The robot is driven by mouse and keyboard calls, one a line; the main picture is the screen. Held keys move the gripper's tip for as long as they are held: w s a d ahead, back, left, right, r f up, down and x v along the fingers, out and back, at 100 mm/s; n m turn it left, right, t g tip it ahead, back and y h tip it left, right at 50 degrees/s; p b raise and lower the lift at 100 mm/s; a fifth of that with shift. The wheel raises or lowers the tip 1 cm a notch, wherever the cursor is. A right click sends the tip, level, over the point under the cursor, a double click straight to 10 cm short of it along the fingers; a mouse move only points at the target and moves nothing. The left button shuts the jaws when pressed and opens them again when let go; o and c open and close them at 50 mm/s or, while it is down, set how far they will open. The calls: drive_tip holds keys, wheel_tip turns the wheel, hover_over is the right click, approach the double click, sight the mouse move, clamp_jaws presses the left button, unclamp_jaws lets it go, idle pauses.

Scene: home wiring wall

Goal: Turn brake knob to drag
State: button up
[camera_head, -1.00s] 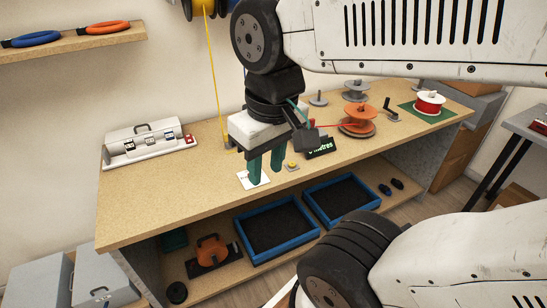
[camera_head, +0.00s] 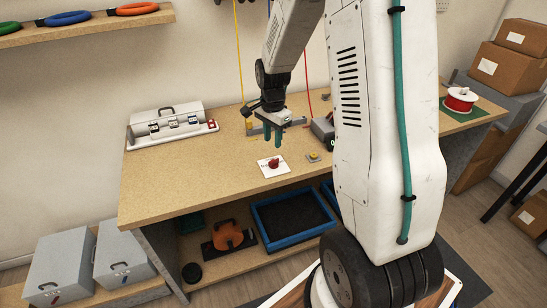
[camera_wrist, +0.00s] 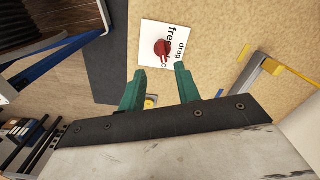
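The brake knob (camera_head: 274,163) is small and red and sits on a white label card (camera_head: 264,171) near the bench's front edge. In the wrist view the red knob (camera_wrist: 162,48) and the card (camera_wrist: 148,60) lie beyond my fingertips; the card reads "drag" and a partly covered "free". I cannot tell for sure which word the knob points at. My gripper (camera_head: 273,146) is above the bench, just behind the knob in the head view. Its two teal fingers (camera_wrist: 159,72) are apart with nothing between them, and they do not touch the knob.
A yellow button (camera_head: 314,156) sits right of the card. A white switch box (camera_head: 172,128) stands at the back left. A grey device (camera_head: 322,130) is right of my gripper. Blue trays (camera_head: 262,240) lie on the shelf below.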

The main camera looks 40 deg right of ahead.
sight(274, 160)
drive_tip(key=shift+w+d+f+m, duration=0.1)
drive_tip(key=shift+d+f+m, duration=0.1)
drive_tip(key=shift+f, duration=0.3)
drive_tip(key=shift+w+d+f+m, duration=0.1)
drive_tip(key=shift+d+f, duration=0.1)
drive_tip(key=shift+f, duration=0.3)
wheel_tip(274, 160, down, 7)
drive_tip(key=shift+f, duration=0.1)
clamp_jaws()
